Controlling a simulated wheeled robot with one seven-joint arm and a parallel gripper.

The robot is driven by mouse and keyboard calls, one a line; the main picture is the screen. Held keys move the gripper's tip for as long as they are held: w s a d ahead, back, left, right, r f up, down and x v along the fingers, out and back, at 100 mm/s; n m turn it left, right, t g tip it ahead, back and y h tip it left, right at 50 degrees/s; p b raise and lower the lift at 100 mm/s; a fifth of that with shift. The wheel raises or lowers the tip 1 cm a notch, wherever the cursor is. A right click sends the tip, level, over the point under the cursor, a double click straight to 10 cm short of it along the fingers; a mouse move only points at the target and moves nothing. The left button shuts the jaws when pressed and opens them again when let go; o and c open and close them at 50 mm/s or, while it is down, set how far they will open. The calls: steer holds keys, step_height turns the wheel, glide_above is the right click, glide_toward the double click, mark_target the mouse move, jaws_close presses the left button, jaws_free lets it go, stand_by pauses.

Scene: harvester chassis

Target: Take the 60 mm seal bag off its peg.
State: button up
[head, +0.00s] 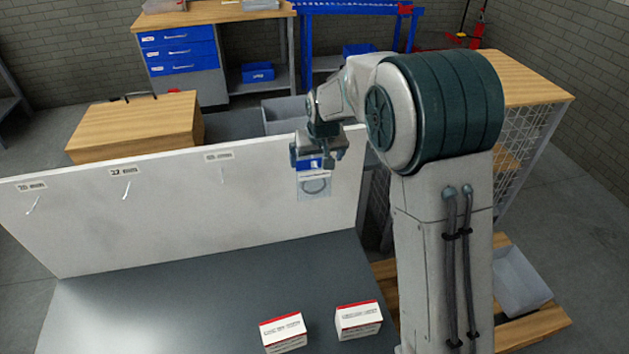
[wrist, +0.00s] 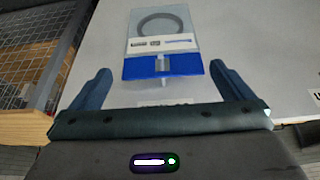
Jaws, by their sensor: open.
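The seal bag (head: 314,187) is clear with a blue header and a dark ring inside. It hangs at the right end of the white peg board (head: 120,215). In the wrist view the bag (wrist: 158,45) has its blue header nearest my gripper, with a pale peg (wrist: 163,66) showing at the header's middle. My gripper (head: 318,160) is open at the header. In the wrist view its fingers (wrist: 157,72) stand on either side of the header, apart from it. The label by this peg is mostly hidden by my gripper, so its size cannot be read.
Three other pegs to the left, under small labels, hold no bags. Two red-and-white boxes (head: 283,332) (head: 358,320) stand on the grey bench top (head: 190,300) below. The bench is otherwise clear. A wood-topped mesh cage (head: 525,85) stands behind my arm.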

mark_target(314, 168)
steer(key=shift+p+x, duration=0.95)
steer(key=shift+x, duration=2.35)
steer(key=shift+s, duration=0.1)
steer(key=c, duration=0.7)
